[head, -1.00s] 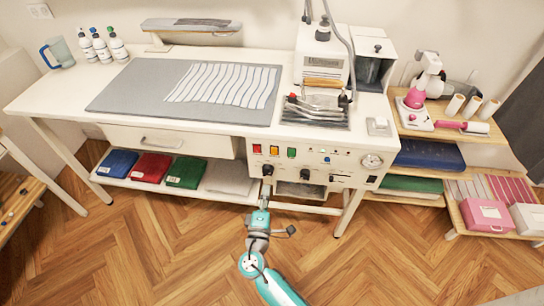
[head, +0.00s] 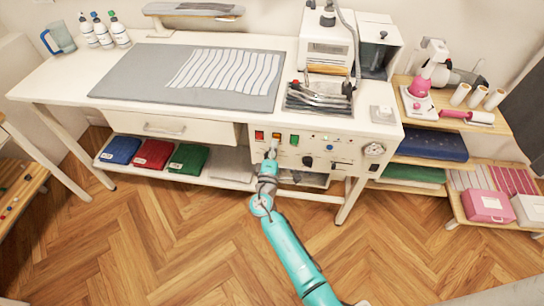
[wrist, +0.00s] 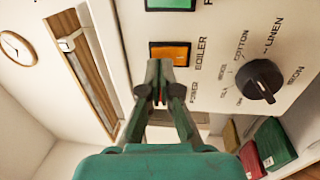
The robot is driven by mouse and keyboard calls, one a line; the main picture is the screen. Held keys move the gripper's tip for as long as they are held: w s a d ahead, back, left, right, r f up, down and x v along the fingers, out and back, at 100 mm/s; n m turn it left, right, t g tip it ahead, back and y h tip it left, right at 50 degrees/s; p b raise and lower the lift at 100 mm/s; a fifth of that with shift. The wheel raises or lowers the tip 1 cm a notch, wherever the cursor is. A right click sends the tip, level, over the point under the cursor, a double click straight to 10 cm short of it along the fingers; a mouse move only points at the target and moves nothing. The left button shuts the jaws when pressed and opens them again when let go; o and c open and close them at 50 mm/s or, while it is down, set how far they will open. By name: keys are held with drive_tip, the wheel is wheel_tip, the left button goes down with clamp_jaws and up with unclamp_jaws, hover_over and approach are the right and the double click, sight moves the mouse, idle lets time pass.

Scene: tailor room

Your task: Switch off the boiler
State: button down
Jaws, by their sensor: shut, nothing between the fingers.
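The boiler switch is an orange rocker (wrist: 170,54) beside the word BOILER on the white control panel. In the head view the orange rocker (head: 277,136) sits between a red rocker (head: 259,135) and a green rocker (head: 294,139). My gripper (wrist: 156,95) is shut and empty, its tips just below the orange rocker in the wrist view. I cannot tell whether they touch the panel. A little red shows between the fingers, near the word POWER; the red rocker is mostly hidden there. In the head view my gripper (head: 272,153) is at the panel front, under the orange rocker.
A black dial (wrist: 262,80) with fabric names is on the panel, right of the gripper. A drawer (head: 170,126) is left of the panel. Folded red cloth (head: 153,154) and others lie on the shelf below. The wooden floor in front is clear.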

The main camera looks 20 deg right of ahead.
drive_tip(key=shift+w+d, duration=0.35)
drive_tip(key=shift+w, duration=0.1)
drive_tip(key=shift+w+d+r, duration=0.15)
drive_tip(key=shift+w+r, duration=0.05)
drive_tip(key=shift+w, duration=0.05)
